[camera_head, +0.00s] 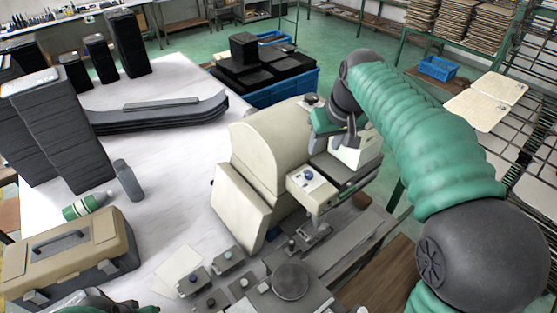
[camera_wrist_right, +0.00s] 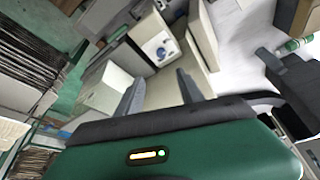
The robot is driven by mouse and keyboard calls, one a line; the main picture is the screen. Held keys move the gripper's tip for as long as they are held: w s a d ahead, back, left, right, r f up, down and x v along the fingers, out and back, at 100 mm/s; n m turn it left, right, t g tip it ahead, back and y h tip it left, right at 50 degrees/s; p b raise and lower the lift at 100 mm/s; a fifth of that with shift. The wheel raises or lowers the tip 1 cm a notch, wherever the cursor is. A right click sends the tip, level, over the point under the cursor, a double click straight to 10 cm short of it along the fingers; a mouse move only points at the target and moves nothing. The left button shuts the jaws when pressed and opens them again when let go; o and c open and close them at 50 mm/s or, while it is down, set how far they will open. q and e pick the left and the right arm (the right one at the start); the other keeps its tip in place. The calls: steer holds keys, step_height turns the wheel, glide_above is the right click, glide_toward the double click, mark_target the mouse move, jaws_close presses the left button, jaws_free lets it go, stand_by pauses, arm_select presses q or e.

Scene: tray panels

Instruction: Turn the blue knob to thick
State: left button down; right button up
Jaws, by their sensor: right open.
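The blue knob (camera_head: 308,174) sits on top of a small cream box (camera_head: 313,188) on the front of a cream machine (camera_head: 265,150). In the right wrist view the blue knob (camera_wrist_right: 161,53) is beyond the fingers, on a white plate. Its setting marks are too small to read. My right gripper (camera_head: 334,138) is above and behind the knob box in the head view, apart from it. In the right wrist view its two fingers (camera_wrist_right: 158,88) are spread with nothing between them. At the bottom left of the head view a bit of dark and green shows; I cannot tell its state.
Dark stacks stand at the back left. Small switch boxes (camera_head: 228,258) lie in front of the machine. A blue crate (camera_head: 285,90) is behind it.

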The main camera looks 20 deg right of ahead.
glide_toward(310, 174)
steer(key=p+x, duration=0.2)
steer(key=x, duration=0.5)
steer(key=shift+w+d+f, duration=0.1)
steer(key=shift+w+f, duration=0.05)
steer(key=shift+w, duration=0.05)
steer(key=shift+f, duration=0.4)
steer(key=shift+w+a, duration=0.1)
steer(key=shift+a, duration=0.1)
steer(key=shift+c, duration=1.6)
arm_select(q)
steer(key=shift+s+a+r, duration=0.15)
steer(key=shift+s+r, duration=0.15)
steer(key=shift+r, duration=0.3)
steer(key=shift+s+a+r, duration=0.1)
steer(key=shift+s+r, duration=0.15)
steer(key=shift+r, duration=0.35)
arm_select(e)
steer(key=shift+d, duration=0.15)
jaws_close()
